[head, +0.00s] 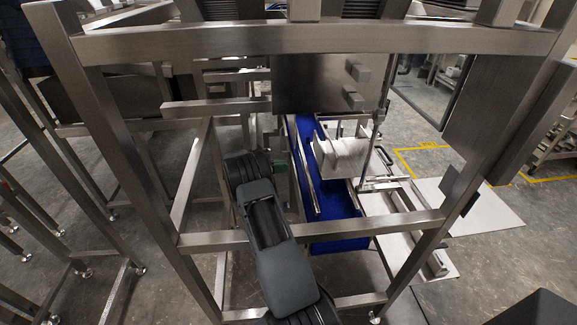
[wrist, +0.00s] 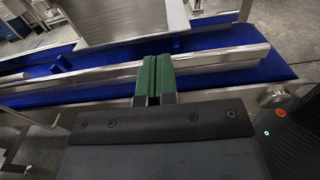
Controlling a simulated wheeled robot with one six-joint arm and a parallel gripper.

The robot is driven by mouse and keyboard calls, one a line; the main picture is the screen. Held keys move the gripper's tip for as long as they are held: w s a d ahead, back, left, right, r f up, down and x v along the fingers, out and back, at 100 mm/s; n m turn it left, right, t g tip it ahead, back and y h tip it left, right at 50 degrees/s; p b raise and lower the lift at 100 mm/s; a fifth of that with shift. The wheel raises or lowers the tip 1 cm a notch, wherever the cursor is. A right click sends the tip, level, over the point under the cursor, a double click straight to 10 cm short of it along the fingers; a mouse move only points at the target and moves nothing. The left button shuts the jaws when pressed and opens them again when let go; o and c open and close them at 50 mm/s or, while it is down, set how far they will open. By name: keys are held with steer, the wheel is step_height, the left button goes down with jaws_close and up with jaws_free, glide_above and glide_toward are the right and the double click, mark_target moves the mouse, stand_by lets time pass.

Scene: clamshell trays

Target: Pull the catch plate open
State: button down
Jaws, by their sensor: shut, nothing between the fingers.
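A flat steel plate (head: 310,85) hangs above the blue conveyor belt (head: 335,232) in the head view, with two small grey blocks (head: 357,71) on its face. A steel plate (wrist: 115,20) also shows at the top of the wrist view, beyond a steel rail. I cannot tell for certain which part is the catch plate. My gripper (wrist: 152,72) has green fingers closed together, with nothing between them. In the wrist view the fingertips overlap the near rail of the conveyor, apart from the plate. I cannot tell whether they touch the rail.
Side rails (wrist: 215,60) run along the belt.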

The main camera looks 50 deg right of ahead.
mark_target(321, 164)
steer(key=p+x, duration=0.1)
steer(key=x, duration=1)
steer(key=shift+s+d, duration=0.25)
steer(key=shift+d, duration=0.05)
steer(key=shift+d, duration=0.1)
